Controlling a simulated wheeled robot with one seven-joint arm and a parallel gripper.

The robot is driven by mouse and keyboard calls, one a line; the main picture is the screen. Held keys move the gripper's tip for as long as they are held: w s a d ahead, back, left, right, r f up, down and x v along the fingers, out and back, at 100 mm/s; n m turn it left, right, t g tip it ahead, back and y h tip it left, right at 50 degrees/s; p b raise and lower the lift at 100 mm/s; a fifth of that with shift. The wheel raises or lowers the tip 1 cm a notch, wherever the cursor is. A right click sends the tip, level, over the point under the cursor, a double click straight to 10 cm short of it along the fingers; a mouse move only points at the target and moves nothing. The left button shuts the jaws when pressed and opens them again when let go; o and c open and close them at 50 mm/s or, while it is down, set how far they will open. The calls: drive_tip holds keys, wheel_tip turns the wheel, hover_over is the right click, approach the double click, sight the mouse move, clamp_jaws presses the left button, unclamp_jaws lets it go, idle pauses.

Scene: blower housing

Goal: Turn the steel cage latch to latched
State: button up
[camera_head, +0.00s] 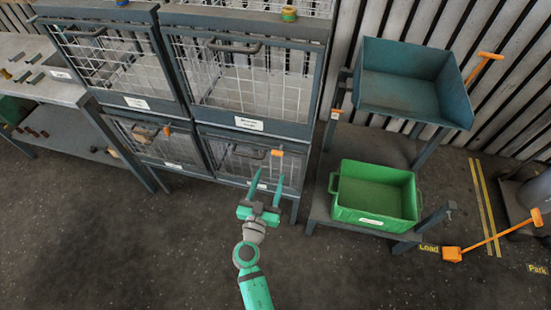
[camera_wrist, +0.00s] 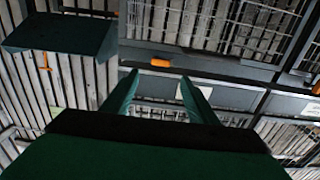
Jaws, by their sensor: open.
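Wire-mesh cages with dark steel frames stand in two rows. A small orange latch (camera_head: 277,153) sits at the top of the lower right cage (camera_head: 240,162), and it shows in the wrist view (camera_wrist: 160,62) as a short bar lying crosswise. A second orange latch (camera_head: 167,131) is on the lower left cage. My gripper (camera_head: 268,175) is in front of the lower right cage, its fingers pointing at it. In the wrist view my gripper (camera_wrist: 159,78) is open and empty, with the orange bar just beyond and between the fingertips. I see no contact.
A green crate (camera_head: 350,211) sits on the lower shelf of a rack to the right, under a teal bin (camera_head: 405,95). A workbench (camera_head: 55,88) stands at the left. The dark floor (camera_head: 130,240) in front of the cages is clear.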

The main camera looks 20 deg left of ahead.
sight(277, 154)
drive_tip(key=w, duration=0.9)
drive_tip(key=shift+w+a, duration=0.1)
drive_tip(key=shift+a, duration=0.1)
drive_tip(key=c, duration=1.1)
